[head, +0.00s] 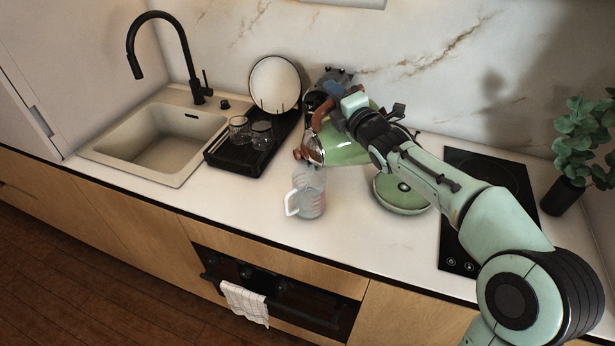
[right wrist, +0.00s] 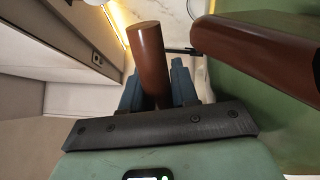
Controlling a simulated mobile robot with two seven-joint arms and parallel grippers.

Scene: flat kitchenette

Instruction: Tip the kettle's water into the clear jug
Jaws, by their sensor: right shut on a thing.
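The green kettle (head: 343,150) is held tilted above the worktop, its brown spout side low and to the left. My right gripper (head: 347,104) is shut on its brown handle, which shows between the fingers in the right wrist view (right wrist: 148,62). The clear jug (head: 311,198) stands upright on the worktop just below the kettle's low end, its white handle to the left. I cannot tell whether water is running or how full the jug is. My left gripper is not in view.
A black rack (head: 228,157) with glasses and a white plate (head: 275,83) stands left, by the sink (head: 157,140). A plant (head: 584,140) is far right. The front worktop is clear.

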